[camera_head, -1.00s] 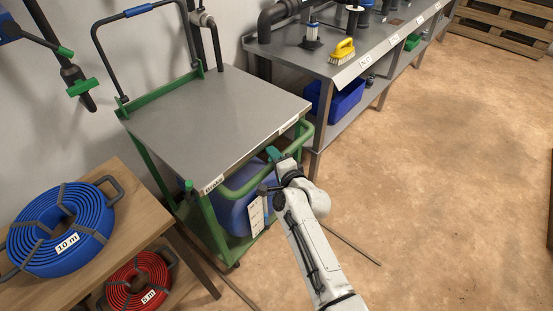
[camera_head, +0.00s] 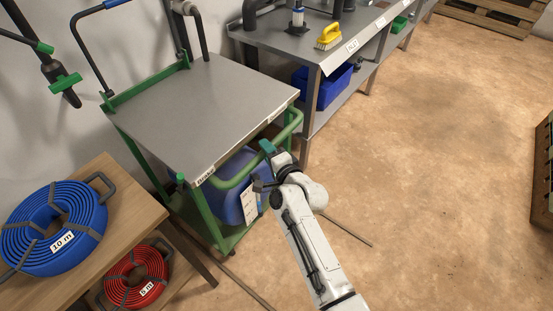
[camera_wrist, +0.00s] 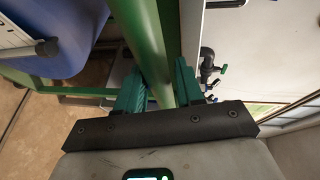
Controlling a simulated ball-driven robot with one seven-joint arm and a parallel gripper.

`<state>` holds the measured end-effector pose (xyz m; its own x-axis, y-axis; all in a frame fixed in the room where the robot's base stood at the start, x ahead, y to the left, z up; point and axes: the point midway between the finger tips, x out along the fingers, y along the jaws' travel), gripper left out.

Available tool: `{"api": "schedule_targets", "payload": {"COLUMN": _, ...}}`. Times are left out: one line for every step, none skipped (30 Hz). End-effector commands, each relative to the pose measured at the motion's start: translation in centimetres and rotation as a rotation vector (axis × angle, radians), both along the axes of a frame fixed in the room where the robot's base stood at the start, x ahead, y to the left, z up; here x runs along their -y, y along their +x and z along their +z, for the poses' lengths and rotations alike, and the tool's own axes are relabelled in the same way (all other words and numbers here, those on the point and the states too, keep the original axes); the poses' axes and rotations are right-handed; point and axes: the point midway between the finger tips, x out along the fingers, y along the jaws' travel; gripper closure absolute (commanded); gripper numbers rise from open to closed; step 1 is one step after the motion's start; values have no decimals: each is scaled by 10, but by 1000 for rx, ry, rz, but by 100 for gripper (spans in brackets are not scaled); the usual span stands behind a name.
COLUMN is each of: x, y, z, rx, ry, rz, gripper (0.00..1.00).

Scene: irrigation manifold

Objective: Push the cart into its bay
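The cart has a grey top (camera_head: 200,105), a green tube frame and a blue container (camera_head: 232,190) on its lower shelf. It stands near the wall between a wooden table and a grey workbench. Its green handle (camera_head: 240,174) runs along the near side. My gripper (camera_head: 266,150) is at this handle. In the wrist view, the green handle tube (camera_wrist: 153,45) passes between the two teal fingers (camera_wrist: 160,92), which lie close on both sides of it. A label, perhaps "Brake" (camera_head: 205,176), is on the cart's near corner. No marked bay is clearly visible.
The wooden table (camera_head: 130,205) with a blue hose coil (camera_head: 55,228) is at left, a red coil (camera_head: 135,278) below. The workbench (camera_head: 300,45) is beyond the cart's right side. Thin dark bars (camera_head: 345,230) lie on the floor. Open floor (camera_head: 440,150) is at right.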

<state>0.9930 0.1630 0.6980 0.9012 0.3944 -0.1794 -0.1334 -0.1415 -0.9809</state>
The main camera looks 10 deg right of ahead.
Motion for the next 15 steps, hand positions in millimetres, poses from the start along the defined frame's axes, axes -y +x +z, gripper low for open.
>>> {"api": "schedule_targets", "payload": {"x": 3, "y": -10, "z": 3, "rx": -2, "ry": -1, "rz": 1, "gripper": 63}}
{"api": "schedule_targets", "payload": {"x": 5, "y": -15, "z": 5, "rx": -1, "ry": 0, "rz": 1, "gripper": 63}}
{"api": "schedule_targets", "payload": {"x": 8, "y": -22, "z": 6, "rx": -2, "ry": -1, "rz": 2, "gripper": 63}}
{"api": "schedule_targets", "payload": {"x": 10, "y": -27, "z": 6, "rx": -2, "ry": -1, "rz": 2, "gripper": 63}}
{"api": "schedule_targets", "payload": {"x": 12, "y": -31, "z": 7, "rx": -2, "ry": -1, "rz": 2, "gripper": 63}}
{"api": "schedule_targets", "payload": {"x": 15, "y": -37, "z": 9, "rx": -1, "ry": 0, "rz": 1, "gripper": 63}}
{"api": "schedule_targets", "payload": {"x": 17, "y": -41, "z": 9, "rx": -1, "ry": 0, "rz": 1, "gripper": 63}}
{"api": "schedule_targets", "payload": {"x": 18, "y": -45, "z": 11, "rx": 0, "ry": 0, "rz": 1, "gripper": 63}}
{"api": "schedule_targets", "payload": {"x": 20, "y": -50, "z": 10, "rx": -1, "ry": 0, "rz": 2, "gripper": 63}}
{"api": "schedule_targets", "payload": {"x": 22, "y": -53, "z": 11, "rx": 0, "ry": 0, "rz": 2, "gripper": 63}}
{"api": "schedule_targets", "payload": {"x": 23, "y": -56, "z": 12, "rx": -1, "ry": 0, "rz": 2, "gripper": 63}}
{"api": "schedule_targets", "payload": {"x": 24, "y": -59, "z": 12, "rx": -1, "ry": 0, "rz": 2, "gripper": 63}}
{"api": "schedule_targets", "payload": {"x": 25, "y": -61, "z": 13, "rx": 0, "ry": 0, "rz": 2, "gripper": 63}}
{"api": "schedule_targets", "payload": {"x": 26, "y": -62, "z": 13, "rx": 0, "ry": 0, "rz": 2, "gripper": 63}}
{"api": "schedule_targets", "payload": {"x": 26, "y": -64, "z": 13, "rx": 0, "ry": 0, "rz": 2, "gripper": 63}}
